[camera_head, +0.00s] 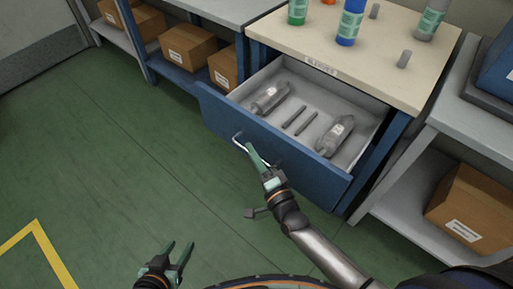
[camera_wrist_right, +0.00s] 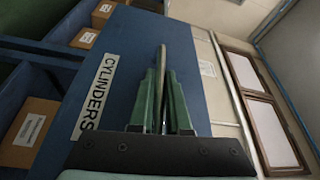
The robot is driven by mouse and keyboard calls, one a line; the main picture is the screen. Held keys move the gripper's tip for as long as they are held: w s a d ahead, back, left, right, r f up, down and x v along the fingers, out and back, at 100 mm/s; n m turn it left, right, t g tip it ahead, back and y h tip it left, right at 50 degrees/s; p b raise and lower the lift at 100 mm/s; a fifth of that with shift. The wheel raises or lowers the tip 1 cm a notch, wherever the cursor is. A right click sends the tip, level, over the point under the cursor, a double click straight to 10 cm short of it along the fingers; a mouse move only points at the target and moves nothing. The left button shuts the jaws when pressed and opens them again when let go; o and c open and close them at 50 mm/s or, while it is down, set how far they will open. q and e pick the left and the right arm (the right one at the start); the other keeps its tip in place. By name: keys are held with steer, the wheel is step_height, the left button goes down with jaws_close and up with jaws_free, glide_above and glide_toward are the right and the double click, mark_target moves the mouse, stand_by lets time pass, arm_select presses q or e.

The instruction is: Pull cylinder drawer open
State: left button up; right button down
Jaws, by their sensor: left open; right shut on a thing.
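The blue cylinder drawer (camera_head: 275,150) stands pulled out from the beige-topped bench, with its inside showing. In it lie two grey cylinders (camera_head: 336,136) and two thin dark rods. My right gripper (camera_head: 254,152) is shut on the silver drawer handle (camera_head: 239,141) at the drawer front. In the right wrist view the green fingers (camera_wrist_right: 160,95) close around the handle bar (camera_wrist_right: 163,60), beside the "CYLINDERS" label (camera_wrist_right: 97,95) on the blue front. My left gripper (camera_head: 179,252) is open and empty, low over the green floor, away from the drawer.
Bottles (camera_head: 351,22) and small grey pieces stand on the bench top (camera_head: 300,40). Shelves with cardboard boxes (camera_head: 188,47) are at the left, and another box (camera_head: 470,205) is on a shelf at the right. The green floor (camera_head: 110,150) left of the drawer is clear.

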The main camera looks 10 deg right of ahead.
steer(key=shift+f, duration=0.1)
steer(key=c, duration=0.9)
jaws_free()
steer(key=p+v, duration=0.1)
steer(key=v, duration=1.1)
steer(key=shift+s, duration=0.3)
